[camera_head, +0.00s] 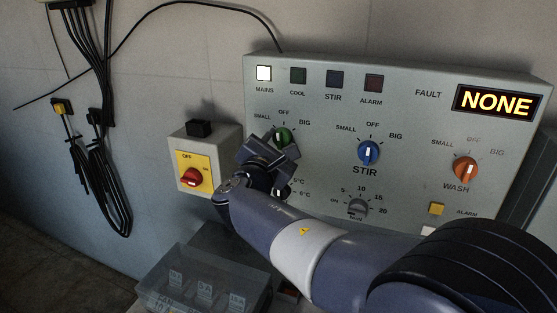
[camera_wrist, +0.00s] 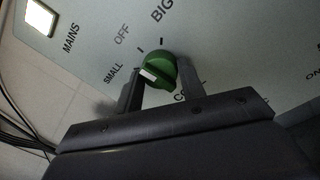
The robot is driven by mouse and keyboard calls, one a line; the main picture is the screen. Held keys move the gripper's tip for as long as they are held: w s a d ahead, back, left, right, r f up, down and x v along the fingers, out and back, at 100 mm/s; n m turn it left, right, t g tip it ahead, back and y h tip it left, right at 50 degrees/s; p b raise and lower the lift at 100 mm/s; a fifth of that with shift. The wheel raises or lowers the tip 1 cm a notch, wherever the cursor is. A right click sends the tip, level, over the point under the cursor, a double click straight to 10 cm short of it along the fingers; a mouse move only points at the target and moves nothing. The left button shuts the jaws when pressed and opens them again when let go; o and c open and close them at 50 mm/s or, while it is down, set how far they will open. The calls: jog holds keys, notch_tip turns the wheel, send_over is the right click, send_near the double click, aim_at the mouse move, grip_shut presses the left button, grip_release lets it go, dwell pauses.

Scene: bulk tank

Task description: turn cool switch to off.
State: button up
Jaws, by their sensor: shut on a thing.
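The cool switch is a green knob (camera_head: 284,136) on the grey control panel (camera_head: 330,92), under SMALL, OFF and BIG labels. It shows close up in the wrist view (camera_wrist: 159,66). Its white pointer mark faces left there, roughly toward the SMALL label and away from OFF. My gripper (camera_wrist: 161,82) is shut on the knob, one finger on each side. In the head view my gripper (camera_head: 273,152) covers the lower part of the knob and its COOL label. The fingertip contact is partly hidden.
A blue STIR knob (camera_head: 369,153) and an orange WASH knob (camera_head: 465,169) are to the right. A yellow isolator box (camera_head: 194,172) with a red handle is close on the left. The MAINS lamp (camera_head: 264,73) is lit and the COOL lamp (camera_head: 298,75) is dark. A clear bin (camera_head: 202,283) stands below.

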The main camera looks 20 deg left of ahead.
jog(key=shift+m+b, duration=0.6)
jog(key=shift+b, duration=0.05)
jog(key=o, duration=1)
jog(key=s+b, duration=0.1)
jog(key=s, duration=0.9)
jog(key=shift+s+a+f, duration=0.15)
jog(key=shift+s+f, duration=0.15)
jog(key=shift+s, duration=0.1)
